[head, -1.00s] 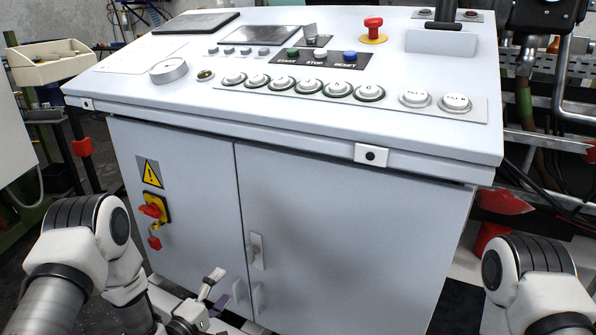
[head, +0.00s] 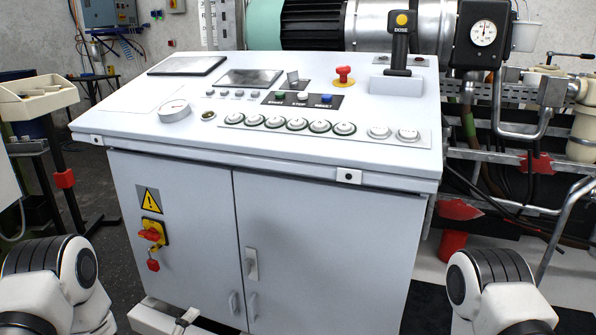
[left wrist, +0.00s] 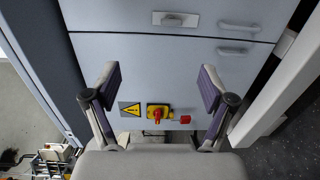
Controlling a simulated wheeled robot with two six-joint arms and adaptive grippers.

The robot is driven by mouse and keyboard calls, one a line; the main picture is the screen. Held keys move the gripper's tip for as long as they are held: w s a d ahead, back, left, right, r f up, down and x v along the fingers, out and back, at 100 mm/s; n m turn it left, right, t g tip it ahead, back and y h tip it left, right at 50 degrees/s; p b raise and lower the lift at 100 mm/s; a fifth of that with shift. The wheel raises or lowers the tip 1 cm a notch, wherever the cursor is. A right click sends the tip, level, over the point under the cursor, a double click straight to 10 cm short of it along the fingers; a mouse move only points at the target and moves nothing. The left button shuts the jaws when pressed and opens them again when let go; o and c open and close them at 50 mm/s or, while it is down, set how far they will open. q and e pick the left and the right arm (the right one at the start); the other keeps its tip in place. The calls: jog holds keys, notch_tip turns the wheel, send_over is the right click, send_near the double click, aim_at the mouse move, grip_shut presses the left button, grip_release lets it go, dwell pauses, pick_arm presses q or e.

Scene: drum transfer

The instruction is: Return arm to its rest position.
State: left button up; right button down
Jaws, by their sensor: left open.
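My left arm (head: 58,278) is folded at the lower left of the head view, in front of the grey control cabinet (head: 330,225). Only a small bit of my left gripper (head: 187,317) shows at the bottom edge there. In the left wrist view my left gripper (left wrist: 158,78) is open, its two fingers wide apart with nothing between them. It faces the cabinet front, apart from it as far as I can tell. My right arm (head: 490,290) shows at the lower right; its gripper is out of the picture.
The cabinet carries a red-and-yellow switch (head: 152,233), door handles (head: 252,264) and a sloped panel with a red stop button (head: 344,74). A beige bin (head: 38,97) on a stand is at left. Pipes and a gauge (head: 483,33) are at right. Open floor lies left of the cabinet.

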pick_arm(q)
jog(key=s+d+r+g+y+p, duration=0.1)
jog(key=s+d+r+g+p, duration=0.3)
jog(key=p, duration=0.6)
jog(key=s+a+m+g+y+p, duration=0.1)
jog(key=s+m+g, duration=0.3)
jog(key=s, duration=0.6)
jog(key=s+a+f+m+g+y+p, duration=0.1)
jog(key=s+a+m+g+y+p, duration=0.1)
jog(key=s, duration=0.8)
jog(key=s+a+m+g+y+p, duration=0.2)
jog(key=s+m+g+p, duration=0.3)
jog(key=s, duration=0.5)
jog(key=shift+a+f+m+g, duration=0.15)
jog(key=shift+a+m+g, duration=0.25)
jog(key=shift+m+g, duration=0.55)
jog(key=shift+m, duration=0.25)
